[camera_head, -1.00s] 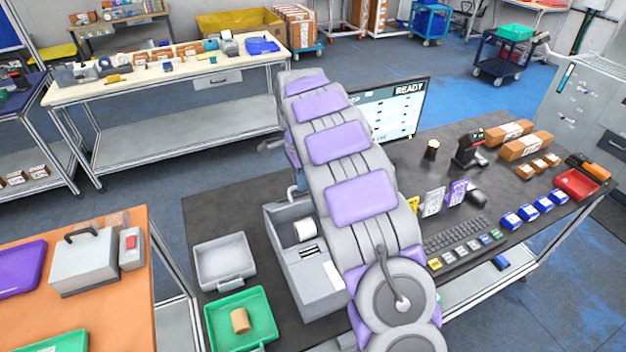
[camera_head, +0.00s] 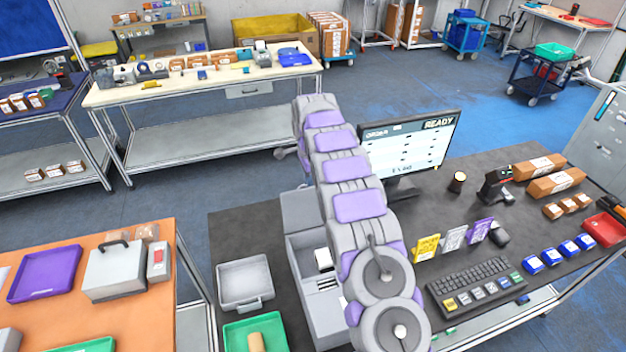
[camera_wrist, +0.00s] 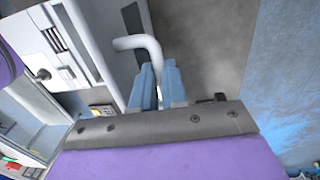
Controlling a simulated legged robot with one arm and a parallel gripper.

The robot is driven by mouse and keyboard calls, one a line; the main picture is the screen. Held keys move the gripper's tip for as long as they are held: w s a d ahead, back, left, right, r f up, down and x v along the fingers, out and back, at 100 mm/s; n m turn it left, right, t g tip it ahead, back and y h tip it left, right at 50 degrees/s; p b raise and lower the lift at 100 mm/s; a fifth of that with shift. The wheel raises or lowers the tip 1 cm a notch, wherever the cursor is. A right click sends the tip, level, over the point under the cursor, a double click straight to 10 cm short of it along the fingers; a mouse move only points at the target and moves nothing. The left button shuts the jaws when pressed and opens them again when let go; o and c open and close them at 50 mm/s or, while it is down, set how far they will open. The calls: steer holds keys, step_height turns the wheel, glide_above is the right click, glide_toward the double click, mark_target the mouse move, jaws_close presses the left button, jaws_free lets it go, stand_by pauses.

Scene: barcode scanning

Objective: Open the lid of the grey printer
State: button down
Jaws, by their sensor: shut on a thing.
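The grey printer (camera_head: 325,310) stands on the dark bench, partly hidden behind my arm in the head view. Its lid (camera_head: 302,212) is raised at the back, and a white paper roll (camera_head: 322,260) shows in the open compartment. In the wrist view, my gripper (camera_wrist: 153,92) has its blue fingers closed around the lower end of a pale bent handle (camera_wrist: 143,46). Grey-white printer housing (camera_wrist: 40,35) with dark slots lies to the left of the handle. In the head view the fingers are hidden behind my arm.
A grey tray (camera_head: 245,283) and a green tray (camera_head: 240,335) with a tan object lie left of the printer. A monitor (camera_head: 415,150) reading READY and a keyboard (camera_head: 468,280) are to the right. An orange table (camera_head: 150,240) is at the left.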

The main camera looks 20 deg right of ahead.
steer(key=shift+w+a+f+p, duration=0.1)
steer(key=shift+w+f+p, duration=0.4)
steer(key=shift+p, duration=0.6)
steer(key=shift+w+p, duration=0.3)
steer(key=shift+p, duration=0.05)
steer(key=shift+w+p, duration=0.3)
steer(key=shift+p, duration=0.25)
steer(key=shift+w+f+p, duration=0.15)
steer(key=shift+w+p, duration=0.15)
steer(key=shift+p, duration=0.35)
steer(key=shift+w+f+p, duration=0.1)
steer(key=shift+w+p, duration=0.2)
steer(key=shift+p, duration=0.2)
steer(key=shift+a, duration=0.1)
steer(key=shift+w+p, duration=0.3)
steer(key=shift+p, duration=0.4)
steer(key=c, duration=1.2)
jaws_free()
steer(key=shift+w+f, duration=0.1)
steer(key=shift+w, duration=0.2)
steer(key=shift+o, duration=0.2)
steer(key=shift+s, duration=0.2)
